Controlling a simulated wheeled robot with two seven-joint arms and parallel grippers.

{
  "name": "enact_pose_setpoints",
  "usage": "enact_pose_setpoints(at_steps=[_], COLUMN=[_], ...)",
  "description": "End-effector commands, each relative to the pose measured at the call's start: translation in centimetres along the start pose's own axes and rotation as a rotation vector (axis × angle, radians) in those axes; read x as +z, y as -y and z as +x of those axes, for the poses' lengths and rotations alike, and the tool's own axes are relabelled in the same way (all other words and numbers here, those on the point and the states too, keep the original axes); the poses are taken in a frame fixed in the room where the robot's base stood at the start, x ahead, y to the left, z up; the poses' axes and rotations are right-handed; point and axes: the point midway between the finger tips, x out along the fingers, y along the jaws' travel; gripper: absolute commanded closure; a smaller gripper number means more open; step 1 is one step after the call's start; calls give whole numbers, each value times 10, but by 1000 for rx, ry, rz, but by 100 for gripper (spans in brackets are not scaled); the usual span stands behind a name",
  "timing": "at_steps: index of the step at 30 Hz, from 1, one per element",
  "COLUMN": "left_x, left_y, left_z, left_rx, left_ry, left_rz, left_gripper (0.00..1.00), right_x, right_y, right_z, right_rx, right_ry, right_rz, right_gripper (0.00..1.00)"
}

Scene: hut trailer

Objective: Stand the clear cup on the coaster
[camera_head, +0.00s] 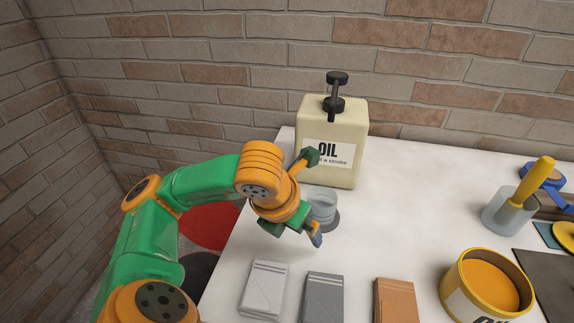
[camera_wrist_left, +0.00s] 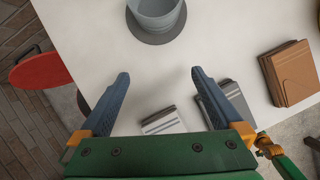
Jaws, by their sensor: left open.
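The clear cup (camera_head: 322,203) stands upright on the round dark grey coaster (camera_head: 332,225) near the left side of the white table, just in front of the oil canister. In the left wrist view the cup (camera_wrist_left: 157,12) is cut off by the top edge, with the coaster rim (camera_wrist_left: 160,38) showing around its base. My left gripper is open and empty, with its blue-grey fingers (camera_wrist_left: 160,76) apart and pointing toward the cup, not around it. In the head view my left wrist partly hides the cup and coaster. My right gripper is not in view.
A cream oil canister (camera_head: 330,150) with a black pump stands behind the cup. Light grey (camera_head: 264,288), dark grey (camera_head: 324,298) and brown (camera_head: 395,300) flat stacks lie along the front. A yellow tin (camera_head: 486,288) and a clear container with a yellow-handled tool (camera_head: 508,212) stand right.

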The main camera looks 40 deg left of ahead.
Motion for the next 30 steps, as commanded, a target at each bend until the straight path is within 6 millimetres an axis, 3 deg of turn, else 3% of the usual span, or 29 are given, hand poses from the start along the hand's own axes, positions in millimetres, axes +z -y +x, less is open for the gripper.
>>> enact_pose_setpoints(at_steps=[1, 3, 8, 25, 28, 30], left_x=[-12, -15, -24, -28, -20, -8], left_y=[-1, 1, 1, 0, 0, 0], left_z=[4, 2, -5, -12, -29, -58], left_rx=[4, -3, -2, 0, 0, 0], left_ry=[7, 10, 6, 0, 1, 1], left_rz=[3, 0, 0, 0, 0, 0], left_gripper=[0, 0, 0, 0, 0, 0], right_x=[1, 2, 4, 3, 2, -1], right_y=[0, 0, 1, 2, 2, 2], right_z=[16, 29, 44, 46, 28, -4], right_rx=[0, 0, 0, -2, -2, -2], right_ry=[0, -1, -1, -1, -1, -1], right_rz=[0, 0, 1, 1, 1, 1], right_gripper=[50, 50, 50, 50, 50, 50])
